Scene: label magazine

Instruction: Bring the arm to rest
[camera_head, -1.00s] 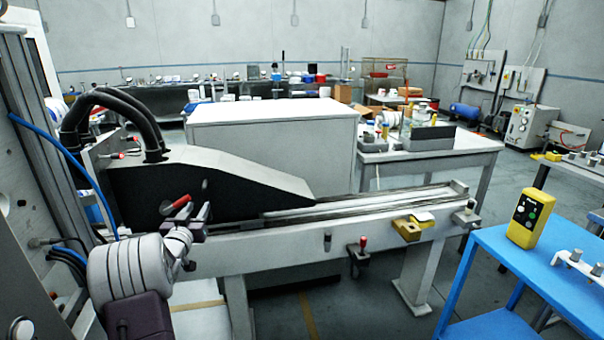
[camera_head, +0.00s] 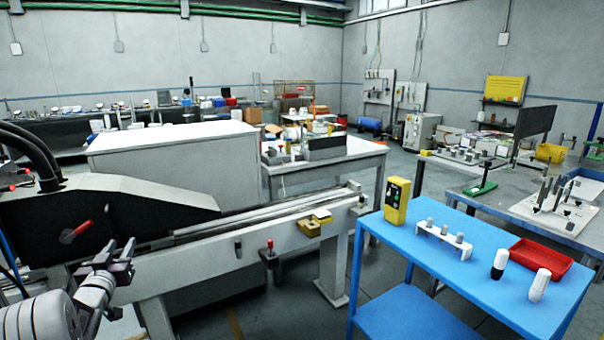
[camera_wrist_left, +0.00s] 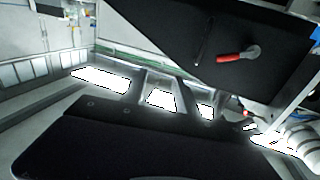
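My left gripper (camera_head: 120,254) is at the lower left of the head view, in front of the black machine housing. Its two fingers stand apart with nothing seen between them. The housing (camera_head: 120,205) carries a red-handled lever (camera_head: 76,232), close to the gripper in the picture; I cannot tell the gap in depth. In the left wrist view the black housing (camera_wrist_left: 215,35) and its red lever (camera_wrist_left: 238,54) fill the upper right, clear of any grip. A large dark surface covers the bottom of that view. My right gripper is not in view.
A rail (camera_head: 270,215) with a yellow block (camera_head: 309,228) runs right from the housing. A blue table (camera_head: 400,238) holds a yellow device (camera_head: 397,200), a white rack (camera_head: 444,243), a red tray (camera_head: 541,262) and two bottles. Open floor lies between the machine and blue table.

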